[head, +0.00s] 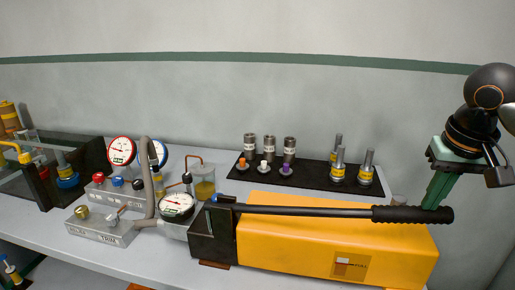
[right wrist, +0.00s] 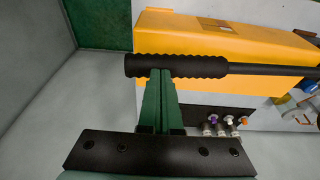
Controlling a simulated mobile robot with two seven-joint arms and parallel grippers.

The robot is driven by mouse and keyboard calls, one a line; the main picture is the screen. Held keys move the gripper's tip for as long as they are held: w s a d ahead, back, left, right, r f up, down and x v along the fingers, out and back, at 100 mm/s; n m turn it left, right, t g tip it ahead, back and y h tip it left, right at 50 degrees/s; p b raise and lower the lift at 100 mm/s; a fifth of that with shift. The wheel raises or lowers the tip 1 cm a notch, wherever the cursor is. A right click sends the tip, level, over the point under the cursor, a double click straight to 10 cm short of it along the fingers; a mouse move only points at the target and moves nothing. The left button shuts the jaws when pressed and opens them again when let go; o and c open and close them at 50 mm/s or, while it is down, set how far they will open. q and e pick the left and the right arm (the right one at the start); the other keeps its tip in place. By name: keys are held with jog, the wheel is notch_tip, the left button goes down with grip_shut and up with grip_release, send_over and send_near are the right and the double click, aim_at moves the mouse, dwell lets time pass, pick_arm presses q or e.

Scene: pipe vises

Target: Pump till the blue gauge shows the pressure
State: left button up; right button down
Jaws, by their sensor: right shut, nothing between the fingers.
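The yellow hand pump (head: 330,238) sits on the bench with its long black lever (head: 310,210) lying nearly level. The lever's ribbed grip (head: 405,214) is at the right end and also crosses the right wrist view (right wrist: 185,66). My right gripper (head: 433,205) is shut and empty, its green fingertips (right wrist: 160,74) at the grip; whether they touch it I cannot tell. The blue-rimmed gauge (head: 161,152) stands at the back left, its face partly hidden by a grey hose. My left gripper is not in view.
A red-rimmed gauge (head: 121,151) stands left of the blue one. A black-rimmed gauge (head: 177,206) is by the pump's left end. A black mat (head: 312,180) with several fittings lies behind the lever. A dark-walled vessel (head: 97,158) is at the left.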

notch_tip(320, 180, up, 2)
jog(key=shift+a+r+p, duration=0.1)
jog(key=shift+p, duration=0.35)
jog(key=shift+r, duration=0.1)
pick_arm(q)
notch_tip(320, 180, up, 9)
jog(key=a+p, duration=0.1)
jog(key=p, duration=0.6)
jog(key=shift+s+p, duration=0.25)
jog(key=shift+p, duration=0.15)
pick_arm(e)
notch_tip(320, 180, up, 8)
jog(key=a, duration=0.2)
jog(key=shift+w, duration=0.35)
